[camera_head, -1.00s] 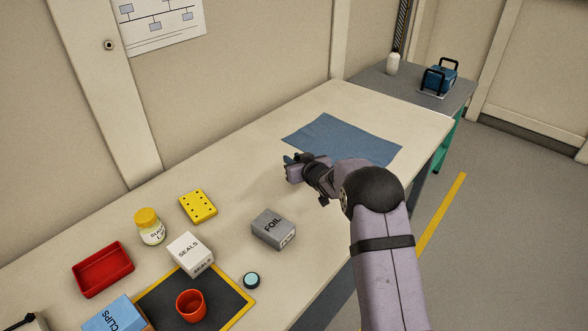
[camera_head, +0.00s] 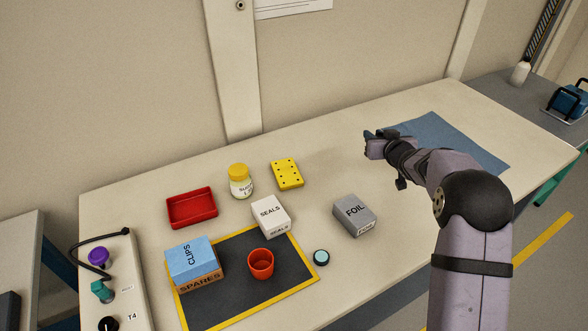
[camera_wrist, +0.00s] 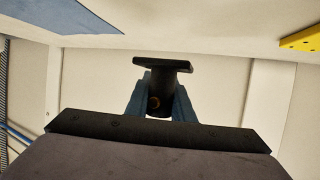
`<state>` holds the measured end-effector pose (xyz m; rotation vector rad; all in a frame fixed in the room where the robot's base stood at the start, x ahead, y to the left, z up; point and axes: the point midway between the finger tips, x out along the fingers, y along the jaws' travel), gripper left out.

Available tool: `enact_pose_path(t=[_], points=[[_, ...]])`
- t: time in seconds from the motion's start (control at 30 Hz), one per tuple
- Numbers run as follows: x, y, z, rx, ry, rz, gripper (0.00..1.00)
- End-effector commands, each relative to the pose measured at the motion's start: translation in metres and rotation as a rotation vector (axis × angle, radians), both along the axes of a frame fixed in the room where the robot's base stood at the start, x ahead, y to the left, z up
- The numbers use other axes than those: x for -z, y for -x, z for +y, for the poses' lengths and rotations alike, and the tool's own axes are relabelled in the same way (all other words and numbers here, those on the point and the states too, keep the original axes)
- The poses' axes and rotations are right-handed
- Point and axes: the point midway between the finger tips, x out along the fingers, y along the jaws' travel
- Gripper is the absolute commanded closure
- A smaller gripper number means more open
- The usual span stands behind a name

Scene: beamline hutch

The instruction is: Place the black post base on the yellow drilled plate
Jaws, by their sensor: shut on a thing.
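The black post base (camera_wrist: 160,88) is in my gripper in the wrist view, its flat foot (camera_wrist: 162,64) facing the top of that picture. Blue fingers close on both sides of its post. My gripper (camera_head: 369,140) shows in the head view above the far side of the bench, near the blue cloth, shut on the post base, which is hard to make out there. The yellow drilled plate (camera_head: 287,174) lies on the bench to the left of my gripper, with bare bench between them. Its top is clear. A corner of the plate (camera_wrist: 302,39) shows in the wrist view.
A yellow-lidded jar (camera_head: 240,182) stands just left of the plate. A SEALS box (camera_head: 271,216) and a grey FOIL box (camera_head: 354,214) stand nearer. The wall rises behind the bench.

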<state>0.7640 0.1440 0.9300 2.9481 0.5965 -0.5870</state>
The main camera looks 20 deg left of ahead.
Motion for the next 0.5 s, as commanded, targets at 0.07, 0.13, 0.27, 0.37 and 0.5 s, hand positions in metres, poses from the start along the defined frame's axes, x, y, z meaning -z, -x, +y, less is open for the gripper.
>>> enact_pose_path(t=[0.07,0.13,0.27,0.37,0.5], points=[[-0.003,0.007,0.035,-0.050,-0.001,-0.004,1.00],[-0.005,0.015,0.065,-0.093,0.000,-0.004,1.00],[-0.013,0.035,0.125,-0.184,0.000,-0.005,1.00],[-0.018,0.054,0.168,-0.255,0.000,-0.004,1.00],[-0.024,0.079,0.214,-0.339,0.000,-0.003,1.00]])
